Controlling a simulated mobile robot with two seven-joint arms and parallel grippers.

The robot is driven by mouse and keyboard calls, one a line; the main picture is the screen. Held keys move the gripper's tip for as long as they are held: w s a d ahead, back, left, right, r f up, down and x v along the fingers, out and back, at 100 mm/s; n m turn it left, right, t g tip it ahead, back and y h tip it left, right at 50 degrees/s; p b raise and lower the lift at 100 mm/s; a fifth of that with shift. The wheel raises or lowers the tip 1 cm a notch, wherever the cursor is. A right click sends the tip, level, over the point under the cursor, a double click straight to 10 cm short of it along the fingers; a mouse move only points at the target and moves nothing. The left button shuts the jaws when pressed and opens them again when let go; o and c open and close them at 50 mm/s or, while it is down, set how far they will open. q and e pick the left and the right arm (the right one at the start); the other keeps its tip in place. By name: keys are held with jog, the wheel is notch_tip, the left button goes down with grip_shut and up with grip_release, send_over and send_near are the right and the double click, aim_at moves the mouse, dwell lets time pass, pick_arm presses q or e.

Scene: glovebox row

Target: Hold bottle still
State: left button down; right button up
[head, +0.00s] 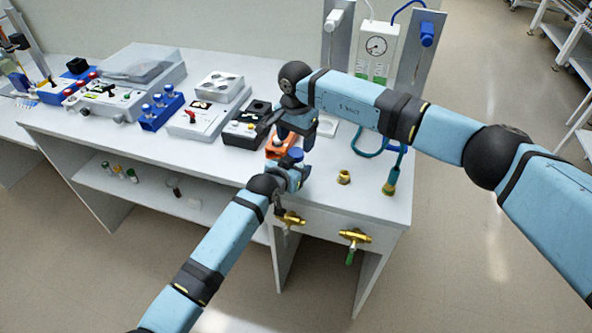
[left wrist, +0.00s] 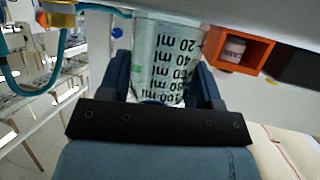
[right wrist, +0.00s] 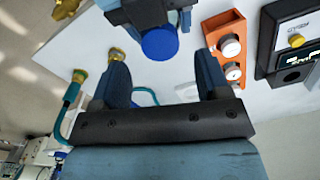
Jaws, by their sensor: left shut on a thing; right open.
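My left gripper (head: 292,172) is shut on the bottle at the front of the bench. The bottle is clear with ml marks in the left wrist view (left wrist: 165,60), between my left fingers (left wrist: 163,78). Its blue cap (head: 295,153) faces up in the head view, and it also shows in the right wrist view (right wrist: 160,44). My right gripper (head: 290,132) is open above and behind the cap. In the right wrist view the cap lies beyond the gap between my open right fingers (right wrist: 163,75), apart from them. Most of the bottle body is hidden in the head view.
An orange holder (right wrist: 222,30) with white-capped vials stands close by the bottle. A black device (head: 240,132) is to its left. Brass fittings (head: 344,177) and a teal hose (head: 365,152) are to the right. Brass valves (head: 355,237) stick out at the bench front.

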aim_at(296, 152)
jog(key=shift+c, duration=0.3)
jog(key=shift+r, duration=0.1)
jog(key=shift+c, duration=1.1)
notch_tip(296, 152, up, 2)
jog(key=shift+w+r+n, duration=0.1)
jog(key=shift+n, duration=1)
jog(key=shift+r+n, duration=0.55)
jog(key=shift+n, duration=0.05)
jog(key=shift+f, duration=0.15)
jog(key=shift+f, duration=3.9)
